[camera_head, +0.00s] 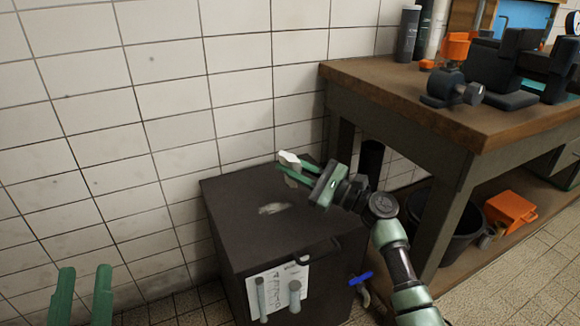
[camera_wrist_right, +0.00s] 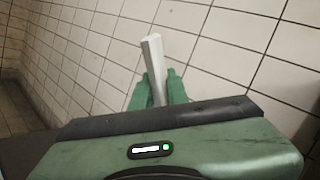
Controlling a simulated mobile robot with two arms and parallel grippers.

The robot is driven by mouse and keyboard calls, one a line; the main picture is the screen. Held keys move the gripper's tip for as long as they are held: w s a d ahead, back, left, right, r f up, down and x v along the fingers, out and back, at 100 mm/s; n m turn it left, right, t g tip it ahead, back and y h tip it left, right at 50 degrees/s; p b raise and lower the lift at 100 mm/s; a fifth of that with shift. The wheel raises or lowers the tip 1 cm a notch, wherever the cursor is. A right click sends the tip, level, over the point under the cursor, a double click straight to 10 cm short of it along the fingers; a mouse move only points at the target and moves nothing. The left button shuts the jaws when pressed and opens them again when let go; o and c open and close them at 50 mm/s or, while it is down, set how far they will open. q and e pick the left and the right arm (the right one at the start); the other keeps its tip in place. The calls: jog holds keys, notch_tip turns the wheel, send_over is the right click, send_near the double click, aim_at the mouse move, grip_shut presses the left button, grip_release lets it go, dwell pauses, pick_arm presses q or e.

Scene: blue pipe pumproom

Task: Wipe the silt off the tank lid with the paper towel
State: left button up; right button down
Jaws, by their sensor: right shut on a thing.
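The tank is a dark box against the tiled wall, and its flat lid (camera_head: 235,195) faces up. A pale smear of silt (camera_head: 273,208) lies near the middle of the lid. My right gripper (camera_head: 287,168) is over the back right of the lid, shut on the white paper towel (camera_head: 289,158). In the right wrist view the paper towel (camera_wrist_right: 153,60) stands out between the green fingers (camera_wrist_right: 158,92). I cannot tell whether the towel touches the lid. My left gripper (camera_head: 82,292) is open and empty at the bottom left, away from the tank.
A workbench (camera_head: 400,95) with a wooden top stands right of the tank, with a vise (camera_head: 505,65) on it. A black bucket (camera_head: 440,225) and an orange box (camera_head: 510,210) are below. A blue handle (camera_head: 361,278) sticks out at the tank's front right.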

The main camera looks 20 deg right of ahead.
aim_at(290, 154)
pick_arm(q)
jog(key=shift+w+f+g, duration=0.25)
jog(key=shift+f+g, duration=0.15)
jog(key=shift+f, duration=0.05)
pick_arm(e)
jog(key=shift+r, duration=0.15)
